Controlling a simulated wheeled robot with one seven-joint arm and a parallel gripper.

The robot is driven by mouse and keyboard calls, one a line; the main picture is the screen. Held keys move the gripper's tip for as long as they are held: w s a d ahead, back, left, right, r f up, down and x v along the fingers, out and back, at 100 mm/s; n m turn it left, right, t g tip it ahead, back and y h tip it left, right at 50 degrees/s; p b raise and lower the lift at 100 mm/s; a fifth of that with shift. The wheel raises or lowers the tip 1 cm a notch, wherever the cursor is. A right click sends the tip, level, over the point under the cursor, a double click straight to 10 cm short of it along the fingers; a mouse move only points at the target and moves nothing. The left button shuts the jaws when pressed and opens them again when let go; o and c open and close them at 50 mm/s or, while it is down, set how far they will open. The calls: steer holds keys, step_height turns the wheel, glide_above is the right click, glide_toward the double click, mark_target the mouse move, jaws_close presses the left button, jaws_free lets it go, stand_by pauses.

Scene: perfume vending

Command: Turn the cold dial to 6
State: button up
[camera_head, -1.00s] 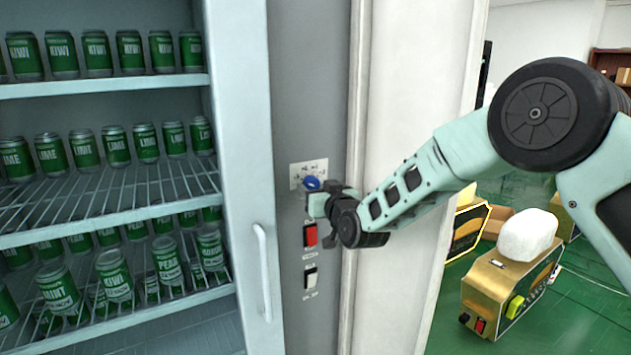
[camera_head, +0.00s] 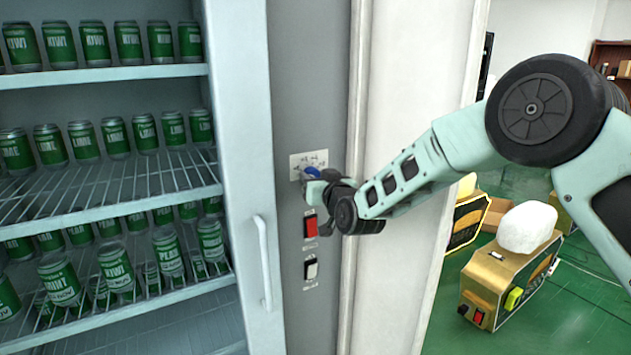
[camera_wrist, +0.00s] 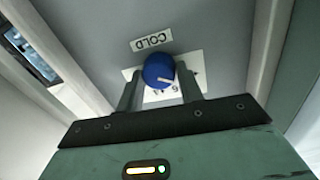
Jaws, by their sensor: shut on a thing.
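The cold dial (camera_wrist: 158,69) is a round blue knob with a white pointer mark, set on a white plate with numbers. In the wrist view its COLD label (camera_wrist: 151,39) shows upside down, and a 6 can be made out by the pointer. My gripper (camera_wrist: 160,88) has one finger on each side of the dial and is shut on it. In the head view the dial (camera_head: 312,173) is partly covered by my gripper (camera_head: 316,188), and most of the numbers on the plate are too small to read.
A red switch (camera_head: 311,227) and a black-and-white switch (camera_head: 311,269) sit below the dial on the grey panel. The fridge door handle (camera_head: 263,262) stands out to the left. Shelves of green cans (camera_head: 116,268) fill the fridge. A gold machine (camera_head: 507,280) stands on the floor at right.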

steer(key=m+b, duration=0.7)
steer(key=b, duration=0.2)
steer(key=shift+d+g, duration=0.1)
steer(key=shift+g, duration=0.3)
steer(key=shift+r, duration=0.15)
steer(key=o, duration=1)
steer(key=b+v, duration=0.5)
steer(key=v, duration=1.2)
steer(key=shift+s+d, duration=0.1)
steer(key=shift+d, duration=0.05)
